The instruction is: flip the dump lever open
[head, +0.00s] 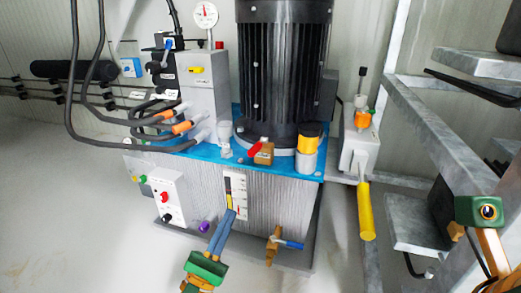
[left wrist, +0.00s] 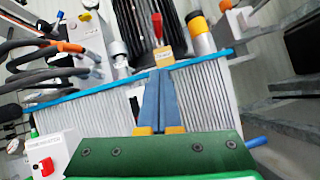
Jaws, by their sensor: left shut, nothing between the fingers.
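A red lever (head: 255,149) sits on a small brass-brown block (head: 264,157) on the blue top of the pump tank, in front of the motor. I take it for the dump lever. In the left wrist view the red lever (left wrist: 157,26) points up from the labelled block (left wrist: 163,58). My left gripper (head: 230,212) has its blue fingers together, empty, in front of the tank's ribbed front face, below the block. In the left wrist view its fingertips (left wrist: 158,72) overlap the area just under the block; the exact gap is unclear.
A black motor (head: 283,70) stands behind the block, with a yellow-topped cylinder (head: 308,145) to its right. Hoses (head: 88,95) and a valve manifold (head: 195,85) are left. A brass tap (head: 274,245) with a blue handle and a yellow pump handle (head: 366,210) are right.

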